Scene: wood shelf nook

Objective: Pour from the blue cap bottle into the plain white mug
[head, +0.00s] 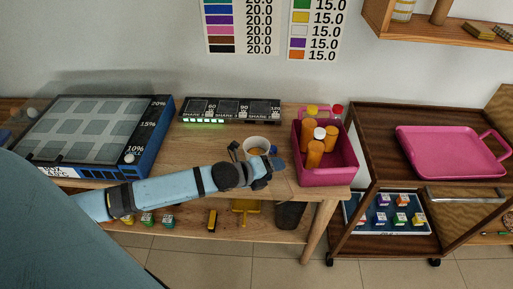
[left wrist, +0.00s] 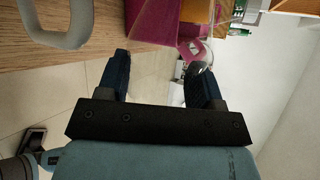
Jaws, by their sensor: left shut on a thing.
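The plain white mug (head: 257,142) stands on the wooden table in the head view, just behind my left gripper. An orange-brown patch shows inside its rim; I cannot tell whether it is liquid or part of a bottle. In the left wrist view a pale mug handle (left wrist: 78,38) shows at the upper left. A small blue cap (head: 274,149) shows right beside the mug, by my left gripper (head: 262,168). The gripper is shut on the blue cap bottle, whose body is mostly hidden. The left wrist view shows the two fingers (left wrist: 158,82) apart. My right gripper is out of view.
A magenta basket (head: 345,180) to the right holds several orange bottles. A blue-framed panel (head: 140,160) stands at the left and a dark display strip (head: 230,108) at the back. A dark bin (head: 289,215) is below. A cart with a pink tray (head: 450,150) stands at the right.

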